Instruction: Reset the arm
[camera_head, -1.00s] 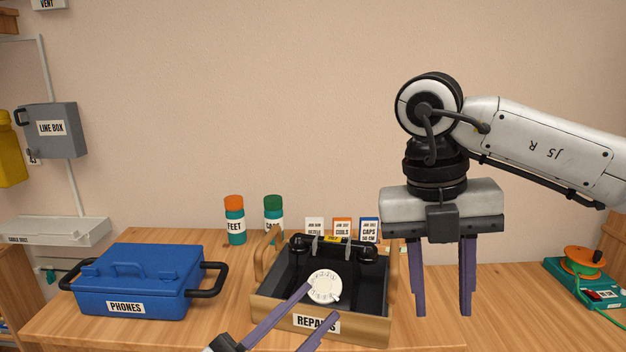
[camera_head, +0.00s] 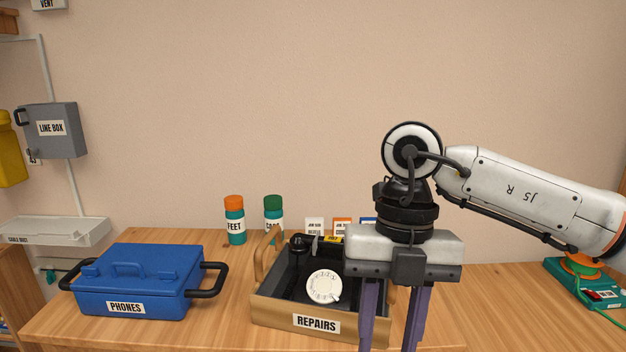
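My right gripper (camera_head: 395,322) points down over the right side of the repairs tray, its two purple fingers apart with nothing visible between them. The fingertips run to the bottom edge of the view. A black dial phone with a white dial (camera_head: 323,287) sits in the wooden repairs tray (camera_head: 273,311). Its handset (camera_head: 301,243) lies across the back of the tray, and its right end is hidden behind my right gripper. My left gripper is out of view.
A closed blue phones box (camera_head: 140,277) stands on the left of the table. Behind the tray stand an orange-capped feet bottle (camera_head: 235,222), a green-capped bottle (camera_head: 273,220) and small labelled cards (camera_head: 314,227). A green device with an orange reel (camera_head: 584,270) is at far right.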

